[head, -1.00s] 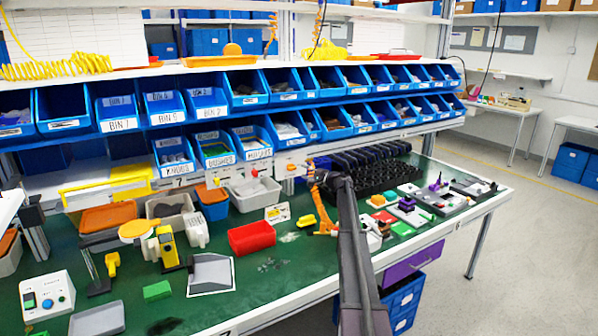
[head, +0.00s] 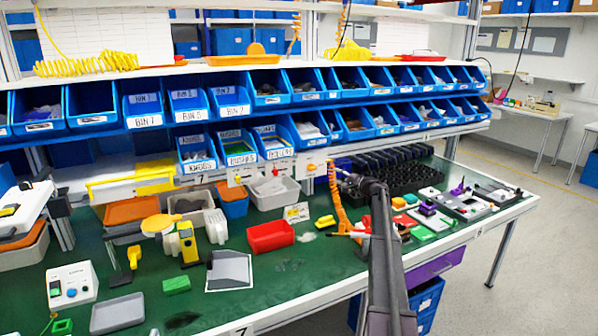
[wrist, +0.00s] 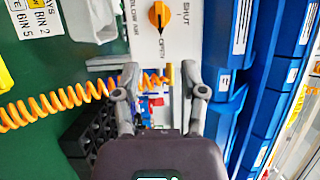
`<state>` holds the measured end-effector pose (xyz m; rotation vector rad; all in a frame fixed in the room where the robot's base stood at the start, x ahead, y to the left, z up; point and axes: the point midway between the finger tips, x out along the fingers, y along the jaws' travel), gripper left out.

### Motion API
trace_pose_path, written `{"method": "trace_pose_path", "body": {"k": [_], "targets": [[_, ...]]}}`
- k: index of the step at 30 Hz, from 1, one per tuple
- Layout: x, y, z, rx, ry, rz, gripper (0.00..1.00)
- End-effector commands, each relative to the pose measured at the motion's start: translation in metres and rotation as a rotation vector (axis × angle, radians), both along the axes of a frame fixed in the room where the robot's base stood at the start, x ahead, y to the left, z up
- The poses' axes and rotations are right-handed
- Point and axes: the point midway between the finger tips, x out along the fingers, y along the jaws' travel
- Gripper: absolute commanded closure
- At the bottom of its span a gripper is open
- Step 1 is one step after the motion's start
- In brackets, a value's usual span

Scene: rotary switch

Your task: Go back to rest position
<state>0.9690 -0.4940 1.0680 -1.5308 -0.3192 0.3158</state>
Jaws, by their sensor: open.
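The rotary switch, an orange knob (wrist: 159,15) on a white panel, shows at the top of the wrist view with OPEN, SHUT and LOW AIR labels around it. Its long axis lies roughly towards OPEN. In the head view the knob (head: 312,168) is a small orange spot below the lower bins. My gripper (wrist: 163,82) is open, its two fingers apart with nothing held between them. It is clear of the knob. In the head view my gripper (head: 343,177) is just right of the switch panel, small and dark.
An orange coiled hose (head: 340,205) hangs beside my gripper and crosses behind the left finger in the wrist view. Blue bins (wrist: 228,80) stand close on the right there. A black rack (head: 400,180) lies behind my arm. A red tray (head: 270,236) sits on the green bench.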

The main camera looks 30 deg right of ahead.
Motion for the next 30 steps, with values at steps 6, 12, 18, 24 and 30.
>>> {"method": "trace_pose_path", "body": {"k": [6, 12, 18, 24, 30], "targets": [[0.0, 0.002, 0.0, -0.002, 0.002, 0.002, 0.46], [-0.006, 0.037, -0.007, -0.043, 0.032, 0.043, 0.46], [-0.022, 0.116, -0.026, -0.151, 0.11, 0.142, 0.46], [-0.055, 0.215, -0.054, -0.306, 0.221, 0.279, 0.46], [-0.105, 0.307, -0.083, -0.479, 0.338, 0.423, 0.46]]}}
